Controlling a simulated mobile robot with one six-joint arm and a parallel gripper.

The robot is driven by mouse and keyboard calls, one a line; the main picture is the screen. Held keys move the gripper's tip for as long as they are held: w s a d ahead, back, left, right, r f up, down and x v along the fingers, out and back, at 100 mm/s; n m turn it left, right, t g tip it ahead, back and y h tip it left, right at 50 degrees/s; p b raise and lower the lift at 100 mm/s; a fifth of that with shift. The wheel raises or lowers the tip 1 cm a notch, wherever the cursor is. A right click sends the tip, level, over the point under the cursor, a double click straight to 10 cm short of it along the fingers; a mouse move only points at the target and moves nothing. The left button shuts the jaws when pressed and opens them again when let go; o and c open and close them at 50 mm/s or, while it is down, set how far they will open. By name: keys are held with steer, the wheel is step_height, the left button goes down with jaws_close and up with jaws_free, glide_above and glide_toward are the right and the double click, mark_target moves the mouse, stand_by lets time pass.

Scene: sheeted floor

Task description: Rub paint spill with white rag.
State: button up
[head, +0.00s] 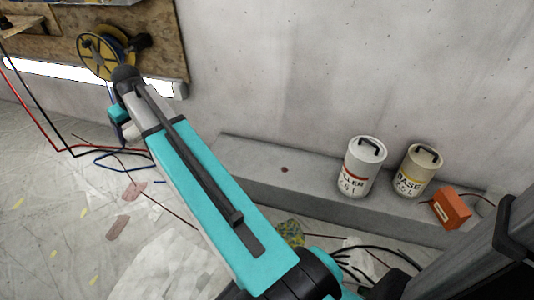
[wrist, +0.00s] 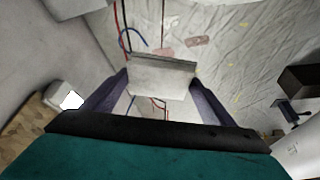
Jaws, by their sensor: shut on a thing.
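My gripper (wrist: 159,82) is shut on a pale grey-white folded piece, which I take for the white rag (wrist: 162,77); it spans the space between the two fingers. In the head view my arm hides most of the gripper and the rag. A small dark red spot (head: 284,169) lies on top of the concrete ledge. Flat reddish patches (head: 135,190) lie on the sheeted floor, and they also show beyond the rag in the wrist view (wrist: 197,41). I cannot tell which of these marks is the paint spill. The rag looks held clear of the floor.
On the ledge (head: 240,150) stand a white can (head: 362,170), a beige can (head: 414,172) and an orange box (head: 450,208). Red, black and blue cables (head: 110,155) lie on the floor at left. A yellow reel (head: 98,55) hangs on the wall board.

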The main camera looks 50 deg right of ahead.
steer(key=s+d+f, duration=0.3)
steer(key=d+f, duration=0.2)
steer(key=d, duration=0.4)
steer(key=s+d+f+b, duration=0.1)
steer(key=s+d+f, duration=0.3)
steer(key=d, duration=0.6)
steer(key=s+d+f, duration=0.2)
steer(key=d+f, duration=0.4)
steer(key=d, duration=0.3)
steer(key=s+d+f, duration=0.7)
steer(key=s+d, duration=0.3)
steer(key=s+d+f+b, duration=0.1)
steer(key=s+d+f, duration=0.7)
steer(key=s+d, duration=0.2)
steer(key=shift+s+d+f, duration=0.15)
steer(key=shift+s+d, duration=0.25)
steer(key=shift+s, duration=0.05)
steer(key=shift+b, duration=0.3)
